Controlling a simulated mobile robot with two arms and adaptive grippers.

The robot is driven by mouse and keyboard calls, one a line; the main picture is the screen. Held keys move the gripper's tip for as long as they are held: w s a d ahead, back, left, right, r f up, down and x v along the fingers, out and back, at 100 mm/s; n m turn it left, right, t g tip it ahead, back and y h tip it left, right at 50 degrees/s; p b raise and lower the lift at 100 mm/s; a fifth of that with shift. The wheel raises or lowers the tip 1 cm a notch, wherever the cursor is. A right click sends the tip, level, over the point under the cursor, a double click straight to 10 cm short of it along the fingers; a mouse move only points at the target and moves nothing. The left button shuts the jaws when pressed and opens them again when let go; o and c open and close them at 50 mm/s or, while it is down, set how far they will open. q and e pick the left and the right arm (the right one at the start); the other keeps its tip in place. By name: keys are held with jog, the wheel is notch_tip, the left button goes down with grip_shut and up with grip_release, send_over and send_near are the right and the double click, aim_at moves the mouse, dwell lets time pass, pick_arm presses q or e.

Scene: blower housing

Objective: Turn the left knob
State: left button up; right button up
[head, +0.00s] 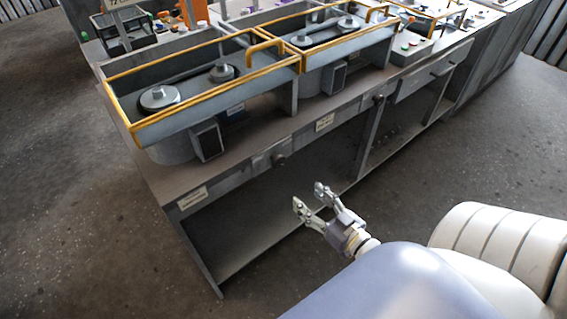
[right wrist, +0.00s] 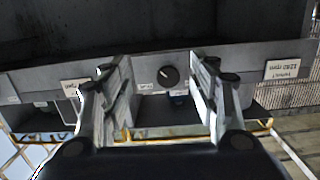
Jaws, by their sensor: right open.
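The left knob (head: 279,158) is a small dark round knob on the grey front rail of the bench, between two pale labels. A second knob (head: 379,98) is on the same rail further right. My right gripper (head: 309,196) is open and empty, in front of the bench, below and right of the left knob in the head view. In the right wrist view a dark knob (right wrist: 168,76) with a light pointer mark shows between the two spread fingers (right wrist: 160,75); they appear apart from it. My left gripper is not in view.
The grey bench (head: 170,182) carries two blower housings with yellow rails (head: 200,113) above the knobs. Its open lower shelf (head: 228,270) lies under the front rail. Bare floor (head: 90,220) is free at the left. A control box (head: 412,50) stands further right.

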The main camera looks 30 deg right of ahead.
jog(key=t, duration=0.1)
send_near(280, 162)
jog(key=s, duration=0.2)
jog(key=w+p, duration=0.1)
jog(key=w, duration=0.9)
jog(key=shift+w+a+f, duration=0.1)
jog(key=shift+w+f, duration=0.05)
jog(key=shift+w, duration=0.15)
jog(key=c, duration=1.1)
